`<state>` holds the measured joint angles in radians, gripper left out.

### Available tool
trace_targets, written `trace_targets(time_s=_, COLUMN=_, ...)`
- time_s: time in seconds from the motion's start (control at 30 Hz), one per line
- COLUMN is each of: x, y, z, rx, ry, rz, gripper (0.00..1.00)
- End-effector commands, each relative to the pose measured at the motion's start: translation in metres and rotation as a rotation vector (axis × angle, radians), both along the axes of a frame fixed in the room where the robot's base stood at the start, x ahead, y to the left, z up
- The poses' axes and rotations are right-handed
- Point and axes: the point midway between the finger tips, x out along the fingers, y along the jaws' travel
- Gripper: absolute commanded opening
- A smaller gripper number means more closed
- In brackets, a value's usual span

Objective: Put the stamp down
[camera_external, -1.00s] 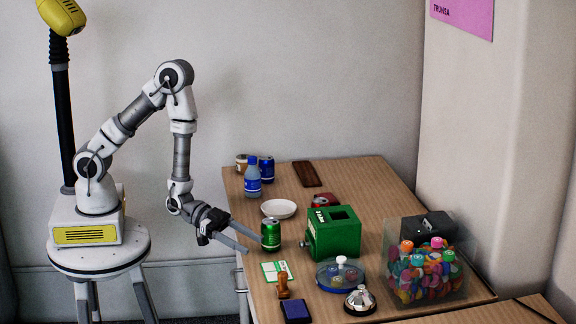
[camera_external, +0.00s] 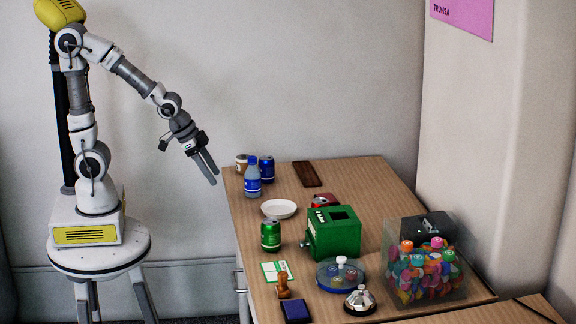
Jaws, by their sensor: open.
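The stamp (camera_external: 283,286) has a brown wooden handle and stands upright near the front left of the table. It is just below a green and white card (camera_external: 276,271) and just above a dark blue ink pad (camera_external: 296,311). My gripper (camera_external: 211,175) is open and empty. It is in the air left of the table's back left part, well above and away from the stamp, with its fingers pointing down and to the right.
A green can (camera_external: 270,236), a green box (camera_external: 333,232), a white bowl (camera_external: 279,208) and a blue bottle (camera_external: 252,178) stand on the wooden table (camera_external: 375,180). A round blue container (camera_external: 340,276), a bell (camera_external: 360,301) and a clear bin (camera_external: 460,290) of colourful things are at right.

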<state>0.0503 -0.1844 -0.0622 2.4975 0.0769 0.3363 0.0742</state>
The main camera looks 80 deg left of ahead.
Motion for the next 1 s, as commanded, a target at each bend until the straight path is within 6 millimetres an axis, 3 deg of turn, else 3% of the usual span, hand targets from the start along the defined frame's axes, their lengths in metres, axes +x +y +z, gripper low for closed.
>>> trace_targets(time_s=0.03, x=-0.013, y=0.009, z=0.081, rx=-0.023, ry=-0.181, rz=0.045, gripper=0.6)
trace_targets(time_s=0.1, x=-0.037, y=0.018, z=0.09, rx=-0.04, ry=-0.141, rz=0.095, gripper=0.6)
trace_targets(time_s=0.23, x=-0.078, y=0.027, z=0.1, rx=-0.072, ry=-0.073, rz=0.166, gripper=0.6)
trace_targets(time_s=0.37, x=-0.106, y=0.031, z=0.103, rx=-0.094, ry=-0.022, rz=0.21, gripper=0.6)
trace_targets(time_s=0.43, x=-0.115, y=0.032, z=0.104, rx=-0.101, ry=-0.007, rz=0.222, gripper=0.68)
trace_targets(time_s=0.47, x=-0.117, y=0.032, z=0.105, rx=-0.103, ry=-0.003, rz=0.225, gripper=0.72)
trace_targets(time_s=1.0, x=-0.116, y=0.031, z=0.107, rx=-0.093, ry=0.009, rz=0.213, gripper=0.72)
